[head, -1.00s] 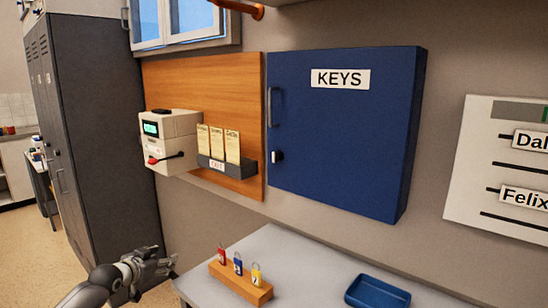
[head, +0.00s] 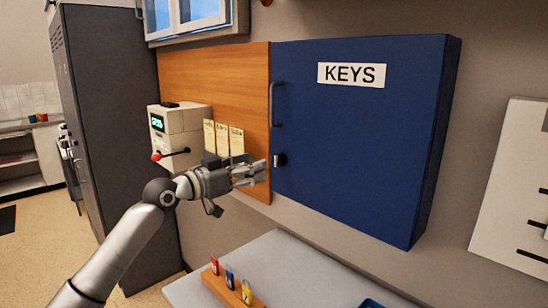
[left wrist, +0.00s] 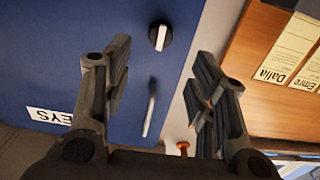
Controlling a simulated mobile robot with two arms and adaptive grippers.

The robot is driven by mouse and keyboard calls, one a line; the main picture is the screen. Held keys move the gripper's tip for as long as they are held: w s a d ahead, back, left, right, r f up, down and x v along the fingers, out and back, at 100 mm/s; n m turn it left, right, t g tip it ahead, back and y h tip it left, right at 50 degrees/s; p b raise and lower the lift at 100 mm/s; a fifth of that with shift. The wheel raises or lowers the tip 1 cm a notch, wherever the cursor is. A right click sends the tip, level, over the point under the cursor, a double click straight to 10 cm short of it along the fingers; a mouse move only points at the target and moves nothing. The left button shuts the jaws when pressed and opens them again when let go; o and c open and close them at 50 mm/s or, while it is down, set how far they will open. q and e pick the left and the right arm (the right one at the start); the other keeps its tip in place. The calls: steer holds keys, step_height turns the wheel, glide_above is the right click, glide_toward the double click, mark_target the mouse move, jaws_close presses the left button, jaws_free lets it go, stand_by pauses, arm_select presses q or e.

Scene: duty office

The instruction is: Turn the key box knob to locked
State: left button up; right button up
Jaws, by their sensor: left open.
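The blue key box (head: 360,140) hangs shut on the wall, with a KEYS label near its top. Its small dark knob (head: 280,160) sits low on the left side of the door, below the bar handle (head: 275,105). In the left wrist view the knob (left wrist: 161,37) is black with a white bar roughly in line with the handle (left wrist: 150,107). My left gripper (head: 265,172) is open and empty, just left of the knob in the head view. In the left wrist view the knob lies beyond and between the open fingers (left wrist: 162,75). My right gripper is not in view.
A wooden board (head: 215,75) left of the box holds a beige device (head: 183,130) with a red-tipped lever and a rack of paper cards (head: 223,140). Below, a grey table (head: 290,265) carries a block (head: 228,290) with padlocks. A dark locker (head: 115,130) stands left.

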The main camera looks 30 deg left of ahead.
mark_target(275, 161)
arm_select(q)
steer(key=p+x, duration=0.1)
steer(key=x, duration=0.3)
steer(key=shift+d+r, duration=0.1)
steer(key=p+x, duration=0.1)
steer(key=x, duration=0.3)
steer(key=shift+w, duration=0.15)
steer(key=shift+w+f, duration=0.15)
steer(key=shift+f, duration=0.1)
steer(key=shift+c, duration=0.3)
steer(key=c, duration=1)
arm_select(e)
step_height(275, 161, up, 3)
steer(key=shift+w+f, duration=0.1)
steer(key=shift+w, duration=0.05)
